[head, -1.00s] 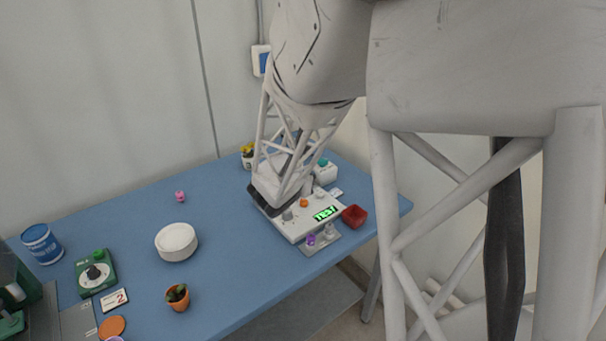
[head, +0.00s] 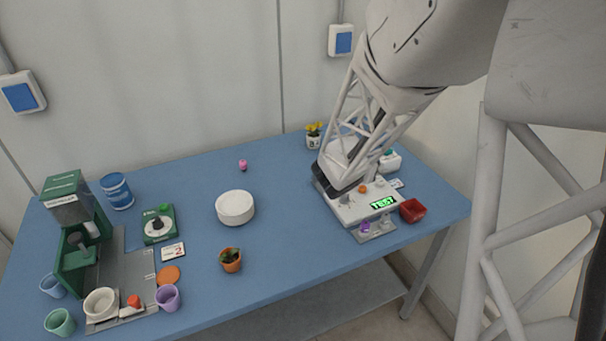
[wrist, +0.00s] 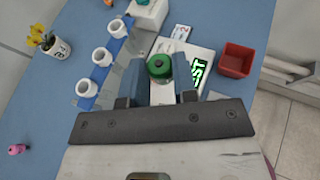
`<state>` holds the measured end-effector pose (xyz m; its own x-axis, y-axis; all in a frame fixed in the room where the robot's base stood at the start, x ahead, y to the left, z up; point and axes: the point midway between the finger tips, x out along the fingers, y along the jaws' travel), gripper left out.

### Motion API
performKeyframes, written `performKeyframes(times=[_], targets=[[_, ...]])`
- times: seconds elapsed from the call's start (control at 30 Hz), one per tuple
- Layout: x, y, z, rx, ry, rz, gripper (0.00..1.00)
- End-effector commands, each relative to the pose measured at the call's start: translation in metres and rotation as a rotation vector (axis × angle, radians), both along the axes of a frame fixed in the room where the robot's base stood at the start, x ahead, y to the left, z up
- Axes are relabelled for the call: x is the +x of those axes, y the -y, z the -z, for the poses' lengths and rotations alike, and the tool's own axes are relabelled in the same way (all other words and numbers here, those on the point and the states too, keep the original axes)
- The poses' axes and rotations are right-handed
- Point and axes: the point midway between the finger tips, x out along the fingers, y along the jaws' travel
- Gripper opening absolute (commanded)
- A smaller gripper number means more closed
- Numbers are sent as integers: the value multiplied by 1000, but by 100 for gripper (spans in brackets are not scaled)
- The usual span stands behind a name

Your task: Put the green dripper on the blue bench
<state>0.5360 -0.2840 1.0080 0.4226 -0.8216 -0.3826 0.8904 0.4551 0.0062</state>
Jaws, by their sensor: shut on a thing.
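The green dripper (wrist: 159,67) shows in the wrist view as a green round piece with a dark centre, between my two fingers. My gripper (wrist: 160,82) is shut on it, over the left part of a pale device with a lit green display (wrist: 200,72). I cannot tell whether the dripper touches the device. In the head view my arm hides the dripper and the fingertips. The blue bench (head: 295,240) spans the head view, and its blue top also shows in the wrist view (wrist: 60,110).
A red tray (head: 413,210) sits right of the display device. A blue rack with white cups (wrist: 102,56) stands left of the gripper in the wrist view. A green coffee machine (head: 75,225) is far left.

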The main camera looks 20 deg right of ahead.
Motion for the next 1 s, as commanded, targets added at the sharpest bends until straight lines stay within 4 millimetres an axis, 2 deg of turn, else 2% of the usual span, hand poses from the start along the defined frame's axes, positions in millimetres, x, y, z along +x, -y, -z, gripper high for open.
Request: performKeyframes(times=[0.27, 0.63, 0.87, 1.0], targets=[[0, 0, -9, 0, 1, 0, 5], [1, 0, -53, 0, 2, 0, 5], [26, -10, -53, -3, 3, -2, 5], [47, -20, -54, -5, 5, -3, 5]])
